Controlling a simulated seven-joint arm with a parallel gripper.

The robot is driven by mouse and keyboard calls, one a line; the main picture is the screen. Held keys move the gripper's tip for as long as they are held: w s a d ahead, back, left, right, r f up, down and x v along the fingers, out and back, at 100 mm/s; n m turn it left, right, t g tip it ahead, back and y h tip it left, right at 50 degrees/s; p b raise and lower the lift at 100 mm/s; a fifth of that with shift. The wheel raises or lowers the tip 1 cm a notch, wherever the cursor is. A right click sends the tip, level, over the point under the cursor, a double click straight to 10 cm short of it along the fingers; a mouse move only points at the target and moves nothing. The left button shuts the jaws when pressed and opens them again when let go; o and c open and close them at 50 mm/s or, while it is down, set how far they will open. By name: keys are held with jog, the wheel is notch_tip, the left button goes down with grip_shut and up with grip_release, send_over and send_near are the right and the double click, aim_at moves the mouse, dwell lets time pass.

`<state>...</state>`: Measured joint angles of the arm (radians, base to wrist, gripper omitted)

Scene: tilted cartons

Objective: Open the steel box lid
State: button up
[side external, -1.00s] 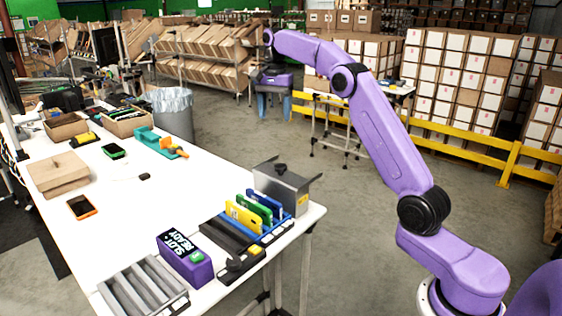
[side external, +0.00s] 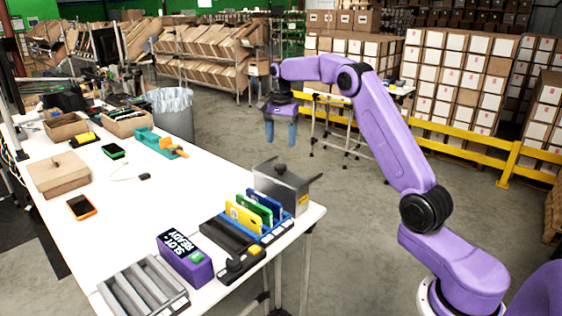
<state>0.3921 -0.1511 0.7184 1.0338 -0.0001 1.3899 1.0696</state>
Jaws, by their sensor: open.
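The steel box (side external: 289,195) stands at the right edge of the white table, behind the coloured cards. Its lid (side external: 281,172) lies on top and looks shut, with a dark knob (side external: 279,169) in the middle. My gripper (side external: 280,132) hangs in the air above and behind the box, fingers pointing down. Its two blue fingers are apart with nothing between them. It does not touch the box.
A rack with yellow, green and blue cards (side external: 243,217) stands just in front of the box. A purple display block (side external: 184,258) and a grey slotted tray (side external: 143,288) are nearer. A cardboard box (side external: 58,175), an orange-edged phone (side external: 81,207) and a teal tool (side external: 152,141) lie farther left.

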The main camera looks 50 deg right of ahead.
aim_at(281, 165)
notch_tip(281, 165, down, 8)
jog(key=shift+f, duration=0.25)
